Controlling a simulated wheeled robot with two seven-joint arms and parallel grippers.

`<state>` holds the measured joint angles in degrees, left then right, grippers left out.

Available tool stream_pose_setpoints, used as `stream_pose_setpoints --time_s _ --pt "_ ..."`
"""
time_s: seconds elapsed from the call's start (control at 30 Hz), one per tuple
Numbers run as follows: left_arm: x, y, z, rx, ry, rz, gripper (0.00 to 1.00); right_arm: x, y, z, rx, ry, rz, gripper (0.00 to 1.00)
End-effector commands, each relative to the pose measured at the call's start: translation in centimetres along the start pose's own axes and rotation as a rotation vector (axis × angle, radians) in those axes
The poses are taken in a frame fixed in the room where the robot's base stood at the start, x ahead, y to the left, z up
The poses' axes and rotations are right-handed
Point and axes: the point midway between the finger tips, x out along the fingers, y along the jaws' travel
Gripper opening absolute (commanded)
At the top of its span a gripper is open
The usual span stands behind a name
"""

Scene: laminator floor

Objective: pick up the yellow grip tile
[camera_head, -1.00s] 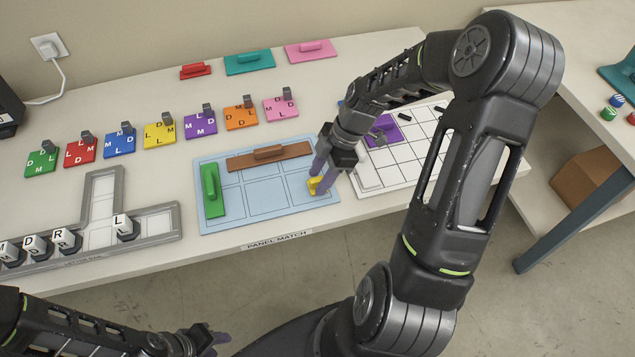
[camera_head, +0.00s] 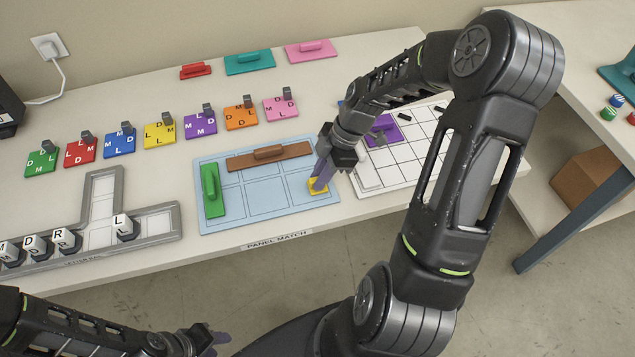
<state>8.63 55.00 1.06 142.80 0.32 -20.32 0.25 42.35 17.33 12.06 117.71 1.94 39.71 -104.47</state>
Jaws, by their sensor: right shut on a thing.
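A green grip tile (camera_head: 211,190) and a brown one (camera_head: 268,156) lie on the board. A white grid board (camera_head: 375,180) with a purple piece (camera_head: 384,130) is to the right. A grey letter rail (camera_head: 160,222) is to the left. Colored letter tiles stand behind.

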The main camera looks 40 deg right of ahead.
Motion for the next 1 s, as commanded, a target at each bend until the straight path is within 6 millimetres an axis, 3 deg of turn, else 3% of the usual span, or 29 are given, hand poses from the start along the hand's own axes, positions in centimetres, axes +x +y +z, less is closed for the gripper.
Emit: stream_pose_setpoints --time_s 0.83,1.0 --pt "0.01 0.00 0.00 0.000 0.000 0.000 0.36 -0.02 0.01 -0.01 0.000 0.000 0.000 0.00" --pt "0.19 -0.06 -0.01 0.000 0.000 0.000 0.36 -0.80 0.09 -0.31 0.000 -0.001 0.002 0.00"
